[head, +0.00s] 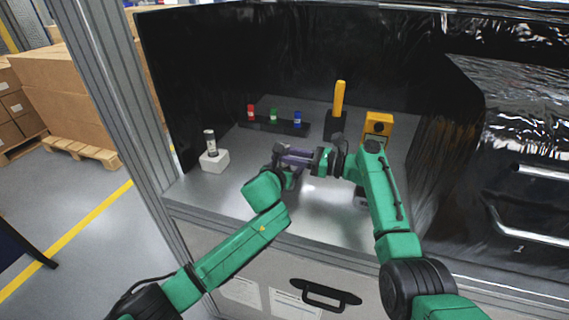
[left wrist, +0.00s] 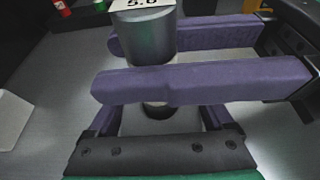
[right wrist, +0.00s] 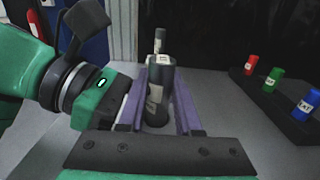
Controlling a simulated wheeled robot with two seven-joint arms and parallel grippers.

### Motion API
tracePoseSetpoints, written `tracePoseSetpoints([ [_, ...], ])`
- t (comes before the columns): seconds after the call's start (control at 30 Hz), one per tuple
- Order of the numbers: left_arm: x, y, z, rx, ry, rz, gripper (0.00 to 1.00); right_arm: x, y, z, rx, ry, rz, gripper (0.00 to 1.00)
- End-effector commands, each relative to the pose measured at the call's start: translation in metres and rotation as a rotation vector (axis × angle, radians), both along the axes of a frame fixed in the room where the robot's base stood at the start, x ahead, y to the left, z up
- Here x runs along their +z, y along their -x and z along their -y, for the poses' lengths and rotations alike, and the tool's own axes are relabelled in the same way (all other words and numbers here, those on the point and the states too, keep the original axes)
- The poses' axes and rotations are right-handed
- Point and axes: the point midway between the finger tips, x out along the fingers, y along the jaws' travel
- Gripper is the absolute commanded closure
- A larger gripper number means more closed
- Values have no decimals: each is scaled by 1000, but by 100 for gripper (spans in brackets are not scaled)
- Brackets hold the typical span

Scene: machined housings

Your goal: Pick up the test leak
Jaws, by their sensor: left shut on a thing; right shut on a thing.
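The test leak, a dark grey cylinder with a white label, stands upright between purple fingers in the left wrist view (left wrist: 148,38) and the right wrist view (right wrist: 158,85). Its label reads about 5.0 in the left wrist view. My left gripper (left wrist: 160,118) and my right gripper (right wrist: 160,108) are both shut on it, their fingers crossing at an angle. In the head view my left gripper (head: 288,165) and right gripper (head: 305,158) meet above the metal worktop, where the arms and fingers mostly hide the cylinder.
A white block (head: 215,161) with a small dark-topped cylinder (head: 210,142) stands at the left. Red (head: 251,112), green (head: 273,116) and blue (head: 297,119) capped pieces sit in a black rack behind. A yellow handle (head: 339,98) and a yellow device (head: 378,124) stand right of it.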

Motion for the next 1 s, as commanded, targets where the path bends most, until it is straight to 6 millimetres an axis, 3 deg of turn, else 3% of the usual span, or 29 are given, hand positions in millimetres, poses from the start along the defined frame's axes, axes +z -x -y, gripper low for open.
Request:
tracePoseSetpoints([
  [0.27,0,0,0,-1,0,-1,74,4,0,0,0,0,3,100],
  [0.37,0,0,0,0,0,-1,74,20,0,0,0,0,6,100],
  [0.63,-1,0,0,0,1,-1,74,87,0,0,0,0,5,100],
  [0.77,-1,0,0,0,0,-1,74,100,0,0,0,0,2,100],
  [0.97,-1,0,0,0,1,-1,74,101,0,0,0,-1,0,100],
  [1.0,-1,0,0,0,1,-1,8,101,0,0,0,-1,0,100],
])
